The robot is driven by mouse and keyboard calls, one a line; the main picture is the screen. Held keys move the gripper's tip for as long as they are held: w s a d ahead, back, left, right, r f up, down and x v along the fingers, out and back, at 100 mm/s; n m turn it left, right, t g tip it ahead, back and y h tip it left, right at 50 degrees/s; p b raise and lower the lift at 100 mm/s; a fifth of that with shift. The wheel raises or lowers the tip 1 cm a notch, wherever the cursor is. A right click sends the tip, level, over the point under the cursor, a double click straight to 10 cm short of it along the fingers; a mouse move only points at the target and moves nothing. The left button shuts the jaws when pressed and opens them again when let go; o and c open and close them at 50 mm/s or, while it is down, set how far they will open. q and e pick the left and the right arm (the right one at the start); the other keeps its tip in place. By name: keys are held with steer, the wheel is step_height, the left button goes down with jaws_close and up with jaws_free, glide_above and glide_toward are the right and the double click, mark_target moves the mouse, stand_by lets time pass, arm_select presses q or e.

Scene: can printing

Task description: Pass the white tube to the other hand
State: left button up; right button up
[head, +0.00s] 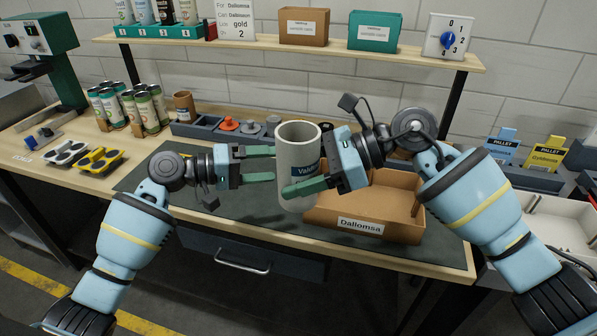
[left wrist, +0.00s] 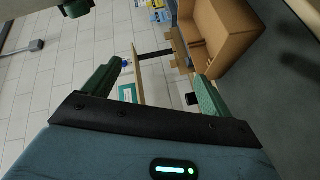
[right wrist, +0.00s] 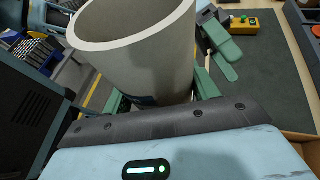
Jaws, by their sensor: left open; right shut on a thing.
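The white tube (head: 294,150), with a blue label patch, is held upright above the workbench mat, in front of the open cardboard box. My right gripper (head: 318,162) is shut on the tube from the right; the right wrist view shows the tube (right wrist: 140,50) large between its green fingers. My left gripper (head: 262,164) is open, with its fingers pointing right at the tube's left side. I cannot tell whether they touch it. The left wrist view shows the green fingers (left wrist: 150,95) apart with no tube visible between them.
The cardboard box (head: 362,224) labelled Dallomsa stands on the mat behind and right of the tube. A grey tray (head: 200,130) with coloured knobs lies behind. Printed cans (head: 130,108) stand at left, near yellow and grey holders (head: 98,160). A shelf (head: 250,42) runs above.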

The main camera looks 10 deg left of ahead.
arm_select(q)
steer(key=s+a+f+n+t+y, duration=0.1)
steer(key=s+a+f+y, duration=0.15)
steer(key=s+f, duration=0.45)
steer(key=s+a+f+n+t+y, duration=0.1)
steer(key=s+f+y, duration=0.15)
steer(key=f, duration=0.85)
steer(key=s+a+f+n+y, duration=0.1)
steer(key=s+a+f+y, duration=0.15)
steer(key=s+f, duration=0.45)
steer(key=s+d+f+m+y, duration=0.1)
steer(key=s+f+m+y, duration=0.1)
steer(key=s+f, duration=0.3)
steer(key=s+d+f+m+y, duration=0.2)
steer(key=s+f, duration=0.4)
steer(key=s, duration=0.7)
steer(key=shift+s+d+m+y, duration=0.25)
steer(key=shift+m+y, duration=0.4)
steer(key=shift+m, duration=0.45)
steer(key=shift+a, duration=0.1)
